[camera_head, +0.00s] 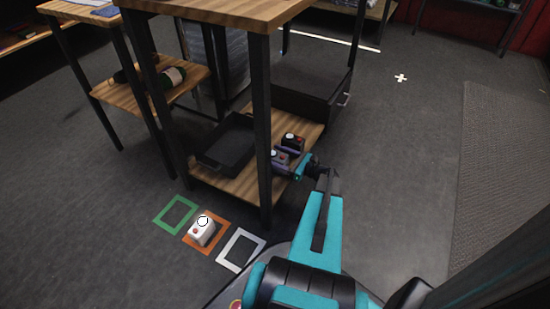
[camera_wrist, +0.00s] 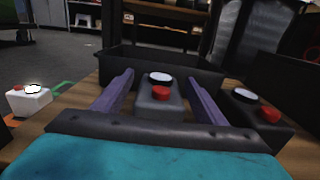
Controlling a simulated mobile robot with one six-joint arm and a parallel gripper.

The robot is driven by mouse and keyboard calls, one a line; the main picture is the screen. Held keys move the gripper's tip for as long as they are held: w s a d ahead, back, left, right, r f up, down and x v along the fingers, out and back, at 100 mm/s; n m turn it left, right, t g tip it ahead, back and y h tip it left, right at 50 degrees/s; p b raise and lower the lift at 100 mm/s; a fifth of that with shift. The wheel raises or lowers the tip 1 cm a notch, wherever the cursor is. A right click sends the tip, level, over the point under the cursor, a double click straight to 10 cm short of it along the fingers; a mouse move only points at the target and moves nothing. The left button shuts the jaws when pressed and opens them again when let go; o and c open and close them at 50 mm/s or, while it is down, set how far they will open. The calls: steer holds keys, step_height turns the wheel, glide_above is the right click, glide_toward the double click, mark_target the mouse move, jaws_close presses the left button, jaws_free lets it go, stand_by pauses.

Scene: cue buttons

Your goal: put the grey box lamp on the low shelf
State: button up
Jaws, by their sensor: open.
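The grey box lamp (camera_wrist: 158,101), with a white round lamp and a red button on top, stands upright on the low shelf (camera_head: 237,188). It also shows in the head view (camera_head: 279,158), partly hidden by my gripper. My gripper (camera_wrist: 160,78) is open, with one purple finger on each side of the lamp. I cannot tell whether either finger touches it. In the head view my gripper (camera_head: 281,157) reaches in over the right side of the low shelf.
A black box lamp (camera_wrist: 258,110) stands close to the right finger. A black tray (camera_head: 228,142) lies behind and left on the shelf. A shelf post (camera_head: 261,120) stands nearby. A white box lamp (camera_head: 202,232) sits in an orange floor square, between green and white squares.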

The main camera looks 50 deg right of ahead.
steer(key=p+v, duration=0.3)
steer(key=v, duration=0.9)
steer(key=shift+p, duration=0.35)
stand_by(0.4)
